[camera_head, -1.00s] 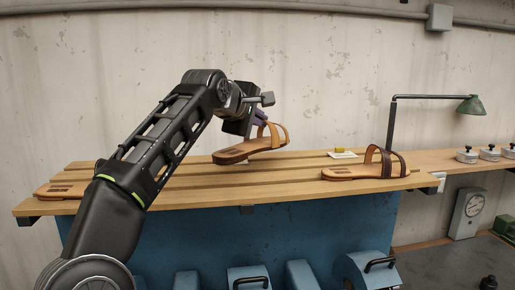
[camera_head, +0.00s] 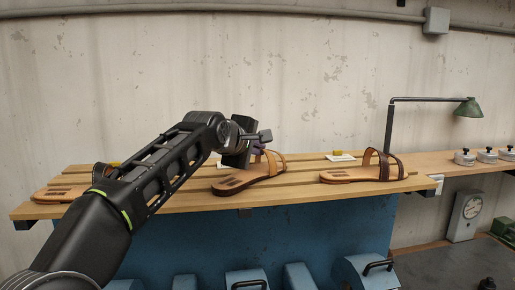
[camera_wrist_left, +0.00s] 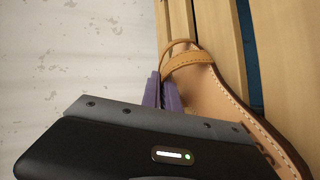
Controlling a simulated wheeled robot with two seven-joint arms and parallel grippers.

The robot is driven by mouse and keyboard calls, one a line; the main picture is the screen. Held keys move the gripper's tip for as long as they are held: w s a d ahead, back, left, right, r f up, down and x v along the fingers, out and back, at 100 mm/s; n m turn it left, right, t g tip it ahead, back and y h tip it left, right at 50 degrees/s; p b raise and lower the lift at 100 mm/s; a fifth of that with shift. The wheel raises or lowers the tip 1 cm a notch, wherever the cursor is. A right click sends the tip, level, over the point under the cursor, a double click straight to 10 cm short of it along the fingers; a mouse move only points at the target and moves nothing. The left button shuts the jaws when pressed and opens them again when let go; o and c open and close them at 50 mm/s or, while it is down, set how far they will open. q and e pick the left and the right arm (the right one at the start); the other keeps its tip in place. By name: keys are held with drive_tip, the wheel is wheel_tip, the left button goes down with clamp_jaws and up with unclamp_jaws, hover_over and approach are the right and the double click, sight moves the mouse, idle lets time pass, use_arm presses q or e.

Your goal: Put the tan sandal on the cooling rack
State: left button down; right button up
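The tan sandal (camera_head: 247,178), with tan straps, sits on the slatted wooden cooling rack (camera_head: 305,195) near its middle. Its sole looks flat on the slats, its toe to the left. My left gripper (camera_head: 257,150) is at its strap; the dark wrist hides part of the strap. In the left wrist view, the purple fingers (camera_wrist_left: 162,92) are close together at the strap of the tan sandal (camera_wrist_left: 200,85) and look shut on it. My right gripper is not in view.
A sandal with a dark brown strap (camera_head: 365,170) stands on the rack to the right. Another sandal (camera_head: 58,193) lies at the left end, partly behind my arm. A white card with a yellow block (camera_head: 339,156) lies behind. A green lamp (camera_head: 468,107) stands at right.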

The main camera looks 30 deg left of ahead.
use_arm(q)
drive_tip(key=c, duration=1.6)
unclamp_jaws()
drive_tip(key=shift+s, duration=0.1)
drive_tip(key=shift+s+r+b, duration=0.1)
drive_tip(key=shift+s+b, duration=0.15)
drive_tip(key=shift+b, duration=0.05)
drive_tip(key=b+v, duration=0.4)
drive_tip(key=v, duration=0.6)
drive_tip(key=shift+s+d+r, duration=0.1)
drive_tip(key=shift+s+r, duration=0.25)
drive_tip(key=shift+s, duration=0.2)
